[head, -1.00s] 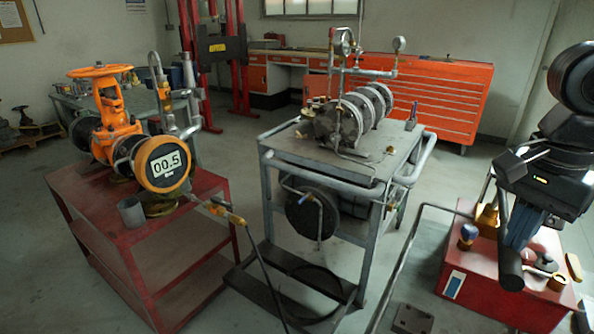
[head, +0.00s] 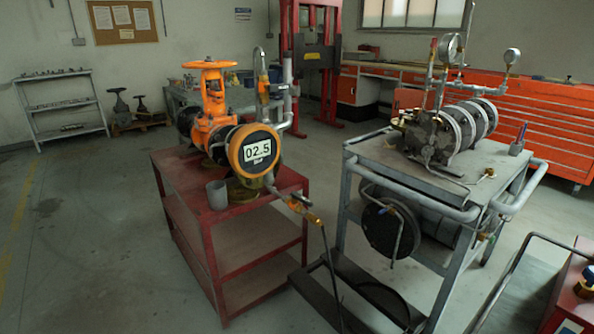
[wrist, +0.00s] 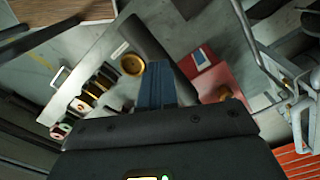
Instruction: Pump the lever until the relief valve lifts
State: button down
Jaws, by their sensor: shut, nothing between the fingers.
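My gripper (wrist: 155,85), with blue fingers, shows only in the wrist view. It is shut and empty. A thick dark bar (wrist: 150,42), which looks like the pump lever's grip, lies close beyond the fingers; I cannot tell whether they touch it. The red pump box (wrist: 222,75) is below it, and its edge shows at the right of the head view (head: 572,300). The orange gate valve (head: 213,110) stands on a red stand.
A grey cart (head: 395,165) carries a ribbed metal machine with gauges. A bent grey rail (head: 510,270) stands between it and the pump box. A hose (head: 330,275) runs down from the red stand (head: 225,245). Open floor lies at the left.

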notch_tip(320, 180, up, 12)
jog(key=p, duration=1.3)
jog(key=shift+r, duration=0.2)
